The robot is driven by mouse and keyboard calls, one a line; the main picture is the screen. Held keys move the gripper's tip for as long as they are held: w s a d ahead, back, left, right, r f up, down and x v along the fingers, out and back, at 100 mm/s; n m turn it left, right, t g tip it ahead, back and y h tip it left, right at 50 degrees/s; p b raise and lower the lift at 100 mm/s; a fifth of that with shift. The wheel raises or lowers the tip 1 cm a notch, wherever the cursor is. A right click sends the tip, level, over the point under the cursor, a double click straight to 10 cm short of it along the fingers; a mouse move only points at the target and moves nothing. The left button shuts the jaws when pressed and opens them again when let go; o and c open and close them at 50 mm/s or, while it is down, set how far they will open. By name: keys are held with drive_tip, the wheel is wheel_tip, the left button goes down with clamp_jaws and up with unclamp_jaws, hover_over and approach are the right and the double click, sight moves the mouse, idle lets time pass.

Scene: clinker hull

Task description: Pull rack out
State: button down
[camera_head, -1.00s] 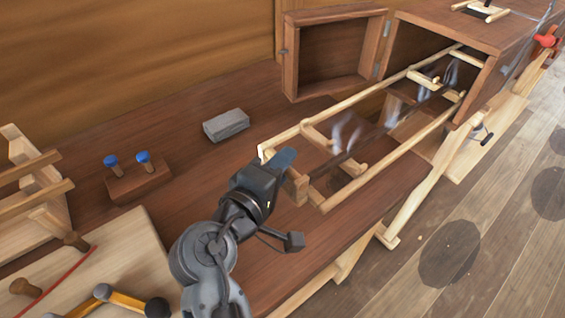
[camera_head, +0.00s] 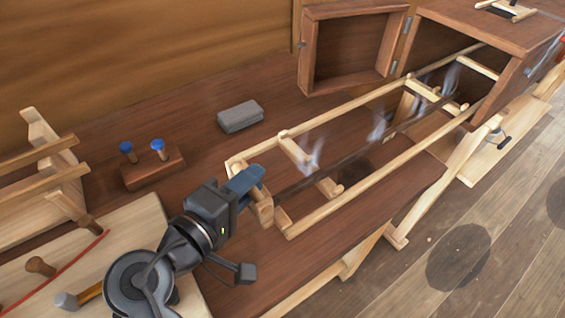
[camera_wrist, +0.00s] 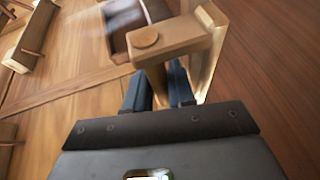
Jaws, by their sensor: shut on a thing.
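The rack (camera_head: 360,190) is a long pale wooden frame with cross bars and a dark strip along its middle. It reaches out of the open wooden box (camera_head: 475,28) at the upper right, and its far end is still inside the box. Wisps of steam rise from the rack. My gripper (camera_head: 250,185) is shut on the near end of the rack. In the wrist view, my gripper's dark fingers (camera_wrist: 160,90) close around a wooden piece of the rack end (camera_wrist: 175,38). The exact contact is partly hidden.
The box door (camera_head: 352,50) stands open to the left. A grey block (camera_head: 240,116) lies on the bench behind the rack. A wooden block with two blue-topped pegs (camera_head: 152,168) and a pale wooden stand (camera_head: 45,185) are at the left. Open floor lies at the right.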

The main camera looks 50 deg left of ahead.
drive_tip(key=s, duration=0.4)
drive_tip(key=shift+s+a, duration=0.15)
drive_tip(key=shift+s, duration=0.05)
drive_tip(key=c, duration=1.3)
unclamp_jaws()
drive_tip(key=shift+c, duration=0.2)
drive_tip(key=shift+w, duration=0.1)
